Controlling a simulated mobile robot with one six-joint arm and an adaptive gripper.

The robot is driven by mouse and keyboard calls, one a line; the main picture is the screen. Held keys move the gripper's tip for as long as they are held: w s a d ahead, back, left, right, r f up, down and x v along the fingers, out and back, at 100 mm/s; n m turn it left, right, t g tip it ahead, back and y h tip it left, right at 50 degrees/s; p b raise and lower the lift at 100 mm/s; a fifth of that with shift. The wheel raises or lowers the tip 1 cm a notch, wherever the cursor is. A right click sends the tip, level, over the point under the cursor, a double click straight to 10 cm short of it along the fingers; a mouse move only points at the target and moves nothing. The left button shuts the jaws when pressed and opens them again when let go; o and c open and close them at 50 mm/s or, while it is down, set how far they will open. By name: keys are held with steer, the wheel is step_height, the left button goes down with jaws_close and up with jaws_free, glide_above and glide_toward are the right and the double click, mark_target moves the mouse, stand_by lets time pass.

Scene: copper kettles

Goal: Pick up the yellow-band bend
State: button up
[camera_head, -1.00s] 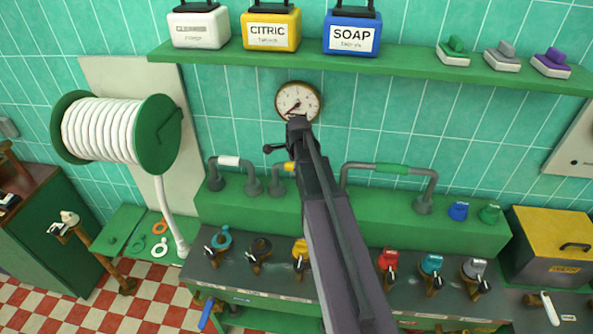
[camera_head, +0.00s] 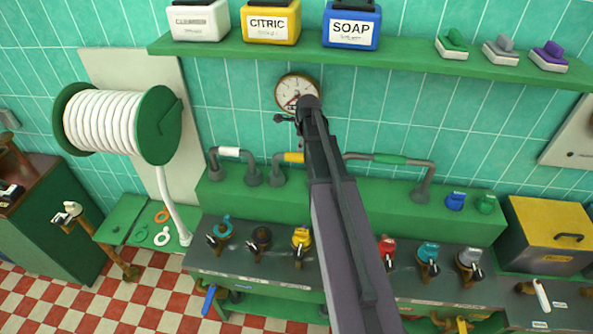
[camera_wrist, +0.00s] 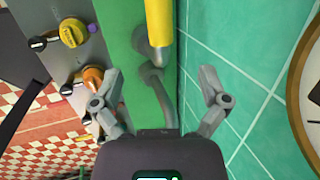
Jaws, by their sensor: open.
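The yellow-band bend (camera_head: 292,157) is a grey pipe bend with a yellow sleeve, standing on the green ledge by the tiled wall. My arm hides its right part in the head view. In the wrist view its yellow sleeve (camera_wrist: 159,20) runs off the top edge, and one grey elbow shows beneath it. My gripper (camera_wrist: 161,85) is open, with nothing between its fingers. It is in front of the wall below the round gauge in the head view (camera_head: 300,112). The yellow sleeve lies beyond the fingertips, toward the top of the wrist view.
A white-band bend (camera_head: 229,153) stands left of it and a green-band bend (camera_head: 390,159) right. A grey pipe end (camera_wrist: 160,95) shows between my fingers' lines in the wrist view. A gauge (camera_head: 298,90) and a shelf (camera_head: 400,52) are above; several knobs line the counter below.

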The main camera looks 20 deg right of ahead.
mark_target(296, 155)
steer(key=shift+b+x, duration=3.5)
steer(key=shift+x, duration=0.4)
steer(key=shift+f, duration=0.1)
steer(key=shift+a, duration=0.1)
steer(key=b+x, duration=0.3)
steer(key=shift+w+a, duration=0.1)
steer(key=shift+a, duration=0.2)
steer(key=shift+b+x, duration=1)
steer(key=shift+x, duration=0.05)
steer(key=c, duration=1.2)
